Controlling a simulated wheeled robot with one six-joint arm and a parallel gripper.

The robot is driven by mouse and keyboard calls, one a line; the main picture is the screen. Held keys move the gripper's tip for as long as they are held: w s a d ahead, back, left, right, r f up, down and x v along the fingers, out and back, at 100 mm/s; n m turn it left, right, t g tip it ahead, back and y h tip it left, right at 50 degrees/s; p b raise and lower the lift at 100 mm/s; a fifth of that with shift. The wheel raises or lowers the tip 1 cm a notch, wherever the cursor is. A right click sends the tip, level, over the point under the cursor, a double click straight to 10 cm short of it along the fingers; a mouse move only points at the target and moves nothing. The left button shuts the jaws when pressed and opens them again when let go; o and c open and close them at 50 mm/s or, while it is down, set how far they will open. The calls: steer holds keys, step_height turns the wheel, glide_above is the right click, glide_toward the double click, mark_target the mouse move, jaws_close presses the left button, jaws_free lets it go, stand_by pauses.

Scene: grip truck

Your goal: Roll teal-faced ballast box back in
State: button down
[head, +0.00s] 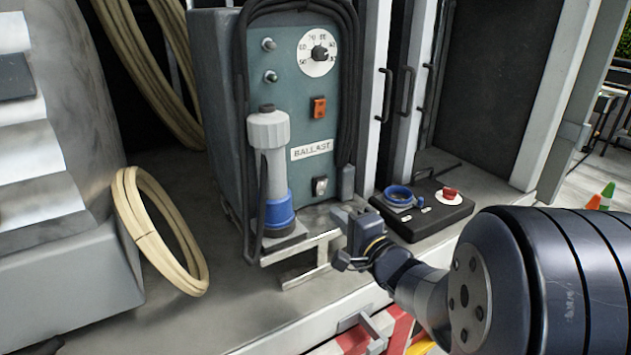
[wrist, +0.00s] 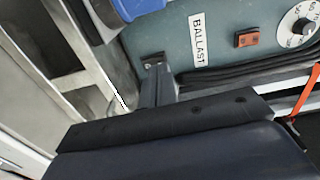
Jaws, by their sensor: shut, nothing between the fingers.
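The ballast box (head: 285,100) has a teal face with a white dial, an orange switch and a BALLAST label. It stands upright on the truck bed, in the middle of the head view. A grey-and-blue connector (head: 270,170) stands at its front, and a black cable loops over it. A pale metal frame (head: 300,256) is at its foot. My gripper (head: 350,238) is shut and empty, low in front of the box's right side. The wrist view shows the box's teal face (wrist: 222,50) beyond my gripper (wrist: 156,85); I cannot tell whether they touch.
A black control case (head: 425,212) with a red button lies on the bed to the right. A coiled tan hose (head: 150,225) leans at the left, and more hose hangs behind. Black handles (head: 385,95) line the compartment's upright edges. The bed's front edge runs below my gripper.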

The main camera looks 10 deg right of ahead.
mark_target(299, 180)
steer(key=x, duration=1.4)
steer(key=shift+a+r+p, duration=0.15)
steer(key=shift+r+p, duration=0.05)
steer(key=shift+p, duration=0.2)
steer(key=shift+w, duration=0.15)
